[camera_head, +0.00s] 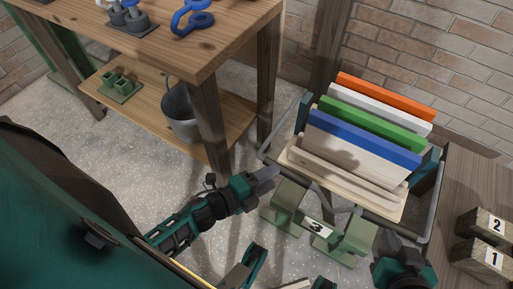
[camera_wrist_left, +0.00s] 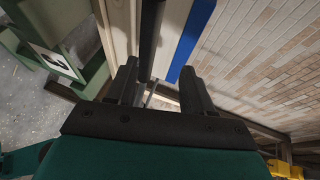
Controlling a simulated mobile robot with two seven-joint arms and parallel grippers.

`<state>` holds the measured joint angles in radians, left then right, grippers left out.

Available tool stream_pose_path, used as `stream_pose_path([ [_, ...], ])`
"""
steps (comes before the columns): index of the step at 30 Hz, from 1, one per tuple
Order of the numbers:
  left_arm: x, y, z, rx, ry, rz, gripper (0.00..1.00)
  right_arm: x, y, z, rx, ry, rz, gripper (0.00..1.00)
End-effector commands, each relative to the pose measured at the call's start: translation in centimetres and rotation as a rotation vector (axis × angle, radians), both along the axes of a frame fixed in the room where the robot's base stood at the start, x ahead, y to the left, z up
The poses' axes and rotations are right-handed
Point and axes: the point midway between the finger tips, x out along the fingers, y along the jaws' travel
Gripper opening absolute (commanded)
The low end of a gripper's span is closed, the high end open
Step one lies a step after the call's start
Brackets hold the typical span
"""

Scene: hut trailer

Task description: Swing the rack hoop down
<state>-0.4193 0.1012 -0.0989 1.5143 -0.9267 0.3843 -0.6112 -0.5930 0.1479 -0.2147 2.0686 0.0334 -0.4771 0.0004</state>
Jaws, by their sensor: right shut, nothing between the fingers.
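The rack (camera_head: 290,155) is a pale wooden stand holding several coloured boards, with orange, white, green and blue ones showing. The grey tubular hoop (camera_head: 435,205) runs low around the rack's front and sides. My left gripper (camera_head: 272,174) is beside the hoop's left front corner. In the left wrist view its two fingers (camera_wrist_left: 157,88) are apart, and a dark bar (camera_wrist_left: 150,40), likely the hoop, shows between them; I cannot tell whether they touch. My right gripper (camera_head: 405,248) is shut and empty near the hoop's right front corner.
A green stand marked 3 (camera_head: 318,228) is in front of the rack. A wooden workbench (camera_head: 200,55) with a metal bucket (camera_head: 180,112) on its lower shelf stands at the left. Blocks marked 2 (camera_head: 485,222) and 1 (camera_head: 485,257) are at the right. A brick wall is behind.

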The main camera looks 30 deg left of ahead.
Motion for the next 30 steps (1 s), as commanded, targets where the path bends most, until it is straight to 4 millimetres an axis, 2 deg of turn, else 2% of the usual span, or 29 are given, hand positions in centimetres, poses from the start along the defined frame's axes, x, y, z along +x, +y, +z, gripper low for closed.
stream_pose_path([
  [3,-1.9,0.8,0.6,0.0,0.002,0.0,0.52,0.0,0.0,0.4,0.0,0.0,0.0,0.0],
  [9,-3.3,1.5,0.9,-0.001,0.0,0.0,0.52,0.0,0.0,0.6,0.0,0.0,0.0,0.0],
  [26,-3.3,1.6,0.9,-0.001,0.0,0.001,0.52,0.0,-0.1,0.5,-0.006,-0.001,0.004,0.0],
  [30,-2.6,2.0,1.8,-0.072,0.025,0.07,0.52,0.0,-0.1,0.5,-0.006,0.0,0.004,0.0],
])
